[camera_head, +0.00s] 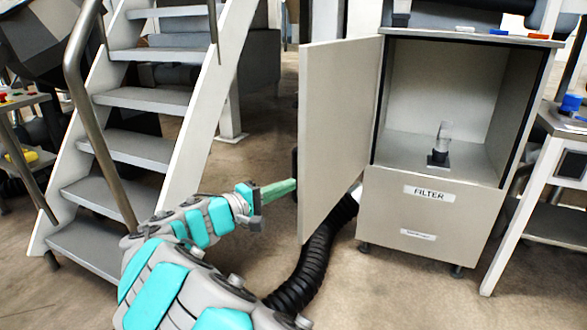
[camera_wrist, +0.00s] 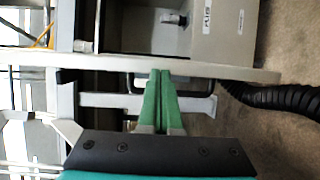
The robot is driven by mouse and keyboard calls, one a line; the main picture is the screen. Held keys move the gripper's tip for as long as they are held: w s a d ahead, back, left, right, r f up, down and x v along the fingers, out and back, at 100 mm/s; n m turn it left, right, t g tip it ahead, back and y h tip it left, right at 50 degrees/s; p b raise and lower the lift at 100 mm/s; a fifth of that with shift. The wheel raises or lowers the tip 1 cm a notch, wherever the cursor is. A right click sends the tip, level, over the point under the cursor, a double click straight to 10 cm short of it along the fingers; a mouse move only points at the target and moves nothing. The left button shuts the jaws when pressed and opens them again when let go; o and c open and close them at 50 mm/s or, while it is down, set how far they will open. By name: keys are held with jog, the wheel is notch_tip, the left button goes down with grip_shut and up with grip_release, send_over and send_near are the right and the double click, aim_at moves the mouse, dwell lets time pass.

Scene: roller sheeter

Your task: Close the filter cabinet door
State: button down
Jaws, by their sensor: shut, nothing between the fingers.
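The filter cabinet (camera_head: 430,205) stands at the right with its upper compartment open. Its pale door (camera_head: 340,130) is swung wide open, hinged at the compartment's left side. In the wrist view the door (camera_wrist: 240,72) shows edge-on as a pale band across the picture. A dark handle (camera_head: 294,165) sticks out past the door's free edge. My gripper (camera_head: 294,186) has green fingers shut together and empty, just left of that edge and below the handle's middle. In the wrist view the fingertips (camera_wrist: 160,72) reach the door's band; I cannot tell whether they touch.
A small clear-topped item (camera_head: 442,145) stands inside the compartment. A black corrugated hose (camera_head: 310,260) runs on the floor below the door. Metal stairs (camera_head: 140,140) stand at the left, and a white-legged table (camera_head: 520,220) stands right of the cabinet.

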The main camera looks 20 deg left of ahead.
jog(key=a+t+y, duration=0.1)
jog(key=a, duration=0.3)
jog(key=p+x, duration=0.1)
jog(key=x, duration=0.8)
jog(key=shift+f+n, duration=0.3)
jog(key=shift+n, duration=0.1)
jog(key=shift+d, duration=0.15)
